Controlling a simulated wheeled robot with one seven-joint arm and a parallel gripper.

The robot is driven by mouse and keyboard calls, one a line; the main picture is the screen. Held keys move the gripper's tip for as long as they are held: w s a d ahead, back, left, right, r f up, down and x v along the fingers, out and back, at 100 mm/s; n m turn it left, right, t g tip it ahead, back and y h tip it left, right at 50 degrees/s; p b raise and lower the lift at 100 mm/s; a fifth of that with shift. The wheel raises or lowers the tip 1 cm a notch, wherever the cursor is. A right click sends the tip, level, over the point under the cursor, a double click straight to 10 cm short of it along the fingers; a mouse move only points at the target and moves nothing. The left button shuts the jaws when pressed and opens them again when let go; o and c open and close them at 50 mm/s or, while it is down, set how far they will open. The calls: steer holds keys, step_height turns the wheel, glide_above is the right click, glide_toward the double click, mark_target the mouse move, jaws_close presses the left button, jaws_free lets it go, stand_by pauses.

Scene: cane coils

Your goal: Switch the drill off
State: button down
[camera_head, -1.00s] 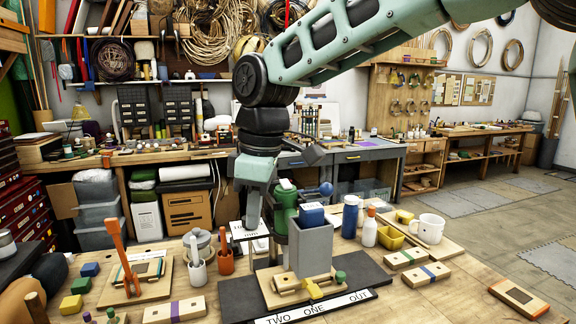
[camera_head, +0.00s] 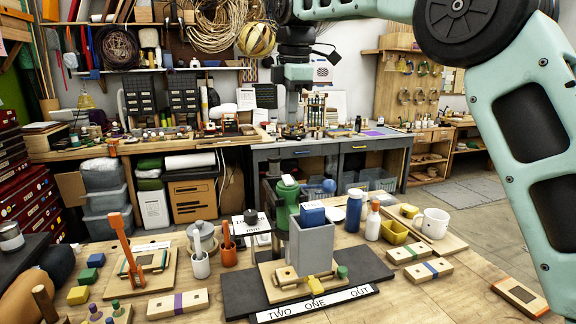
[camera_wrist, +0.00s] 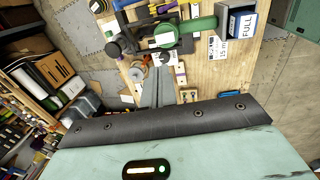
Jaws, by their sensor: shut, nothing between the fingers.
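The drill is a green upright machine (camera_head: 287,205) on a dark base (camera_head: 235,300) on the near bench. My gripper (camera_wrist: 157,68) is shut and empty.
A blue bottle (camera_head: 353,212), a white bottle (camera_head: 373,222), a yellow bin (camera_head: 393,231) and a white mug (camera_head: 431,226) stand right. The air above is clear.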

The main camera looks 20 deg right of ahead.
mark_target(288, 179)
steer(key=shift+f, duration=0.15)
steer(key=f+p, duration=0.1)
steer(key=f, duration=0.3)
steer(key=w+f+p, duration=0.1)
steer(key=f, duration=0.4)
steer(key=w+f+p, duration=0.1)
steer(key=f, duration=0.3)
steer(key=shift+w+f, duration=0.2)
steer(key=shift+f, duration=0.1)
steer(key=shift+w+f, duration=0.25)
steer(key=shift+f, duration=0.1)
steer(key=shift+s, duration=0.85)
steer(key=shift+r, duration=0.15)
